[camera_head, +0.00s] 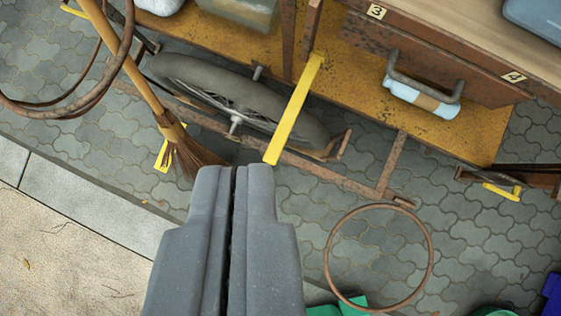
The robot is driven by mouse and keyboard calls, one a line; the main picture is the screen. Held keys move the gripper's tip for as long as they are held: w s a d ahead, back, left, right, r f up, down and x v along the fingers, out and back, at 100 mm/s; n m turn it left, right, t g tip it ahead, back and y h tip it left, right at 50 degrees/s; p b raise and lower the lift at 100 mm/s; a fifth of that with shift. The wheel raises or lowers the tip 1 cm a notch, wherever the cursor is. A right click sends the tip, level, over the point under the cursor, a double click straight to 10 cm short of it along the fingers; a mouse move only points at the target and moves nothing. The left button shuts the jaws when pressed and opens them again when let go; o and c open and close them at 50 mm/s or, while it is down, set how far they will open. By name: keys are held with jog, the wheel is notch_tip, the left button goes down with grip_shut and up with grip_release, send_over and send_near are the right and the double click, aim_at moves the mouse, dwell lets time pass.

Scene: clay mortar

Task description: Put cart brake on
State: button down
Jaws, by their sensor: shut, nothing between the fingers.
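The cart (357,110) is a rusty frame with a worn yellow lower shelf, across the top of the view. Its black-tyred wheel (225,95) lies under the shelf at the left. A yellow bar (294,110) slants across the right part of the wheel and may be the brake lever. Another small yellow piece (162,155) shows behind the broom, and one more yellow piece (502,191) is at the right. My gripper (239,170) is shut and empty. In the picture its tips are just below and left of the yellow bar's lower end, apart from it.
A broom (140,75) leans at the left, its bristles near my fingertips. A rusty hoop (331,262) is at the lower right, near green objects (352,305). A rusty rail (335,178) runs below the wheel. Grey paving (480,245) is open at the right.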

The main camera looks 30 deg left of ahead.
jog(key=w+f+g+b, duration=0.2)
jog(key=w+f, duration=0.1)
jog(key=f, duration=1.4)
jog(key=m+g, duration=0.1)
jog(key=g, duration=0.1)
send_near(278, 142)
jog(key=shift+w+a+f+h+b, duration=0.1)
jog(key=shift+w+a+h+b, duration=0.15)
jog(key=shift+h+b, duration=0.2)
jog(key=shift+f, duration=0.15)
jog(key=shift+b+x, duration=1)
jog(key=shift+x, duration=2.35)
jog(key=shift+s, duration=0.1)
